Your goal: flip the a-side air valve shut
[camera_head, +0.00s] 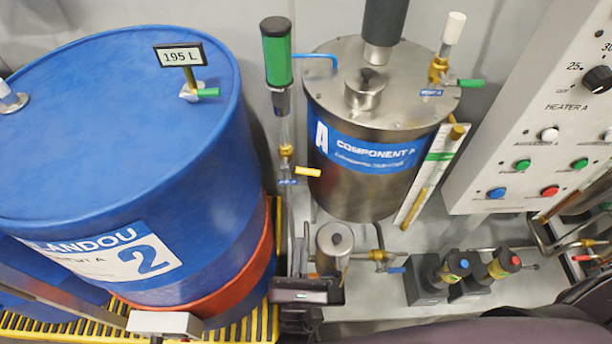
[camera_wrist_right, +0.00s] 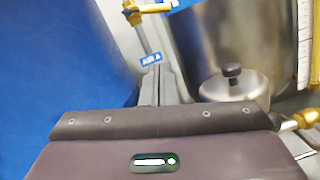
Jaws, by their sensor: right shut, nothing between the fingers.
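The a-side air valve is a small brass valve (camera_head: 286,160) on a thin vertical pipe, left of the steel Component A tank. Its yellow lever (camera_head: 307,172) sticks out to the right, across the pipe. The valve's brass and yellow part (camera_wrist_right: 150,9) is at the top edge of the right wrist view, above a blue "AIR A" tag (camera_wrist_right: 151,60). My right gripper (camera_head: 299,230) is shut and empty, its fingers pointing up just below the valve, apart from the lever. The fingertips (camera_wrist_right: 157,75) lie just below the tag in the wrist view. I see no left gripper.
A blue drum (camera_head: 110,150) stands close on the left. The steel tank (camera_head: 350,195) and a small steel canister (camera_head: 334,246) are close on the right. A green-handled fitting (camera_head: 277,55) rises above the valve. A heater panel (camera_head: 530,130) stands far right.

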